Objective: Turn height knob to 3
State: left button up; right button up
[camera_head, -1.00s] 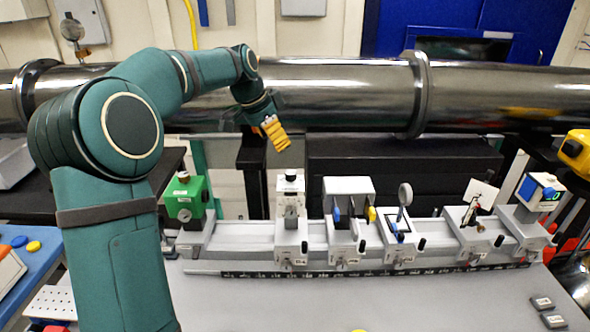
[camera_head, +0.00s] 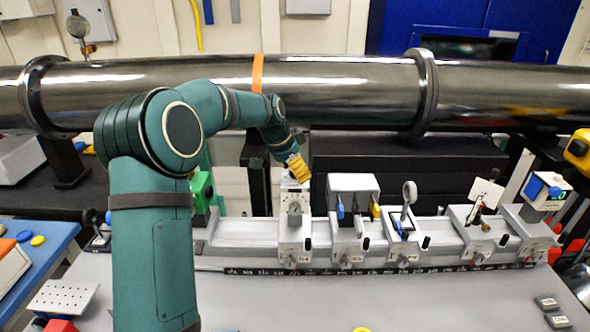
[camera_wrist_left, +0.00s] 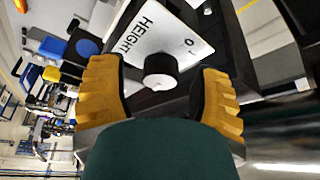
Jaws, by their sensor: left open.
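The height knob (camera_wrist_left: 160,70) is a black round knob on a white plate (camera_wrist_left: 150,33) marked HEIGHT, with a 0 and another mark beside it, in the left wrist view. Its pointer position is not clear to me. My left gripper (camera_wrist_left: 160,95) is open, with one yellow finger on each side of the knob in that view. I cannot tell whether either finger touches it. In the head view my left gripper (camera_head: 298,168) is over the top of the leftmost white rail mount (camera_head: 294,225), and hides the knob. My right gripper is in neither view.
A grey rail (camera_head: 262,232) carries several mounts, including one with a round lens (camera_head: 409,192) to the right. A green block (camera_head: 201,192) stands left, partly behind my arm. A large metal pipe (camera_head: 350,95) runs behind. The grey table front (camera_head: 330,300) is mostly clear.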

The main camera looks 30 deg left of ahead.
pick_arm(q)
grip_shut()
dwell(0.4)
jog(key=shift+d+n+y, duration=0.1)
jog(key=shift+n+y, duration=0.4)
jog(key=shift+n, duration=0.6)
jog(key=n, duration=0.2)
jog(key=shift+n+y, duration=0.3)
jog(key=shift+y, duration=0.1)
jog(key=n+y, duration=0.1)
jog(key=n, duration=0.2)
jog(key=shift+s+f+n+y+p, duration=0.15)
jog(key=shift+n+y, duration=0.25)
jog(key=shift+n, duration=0.5)
jog(key=shift+w+r+n+y+p, duration=0.15)
jog(key=shift+n+y, duration=0.25)
jog(key=shift+n, duration=0.5)
jog(key=shift+s+f+n, duration=0.1)
jog(key=shift+f+n, duration=0.05)
jog(key=shift+n, duration=0.15)
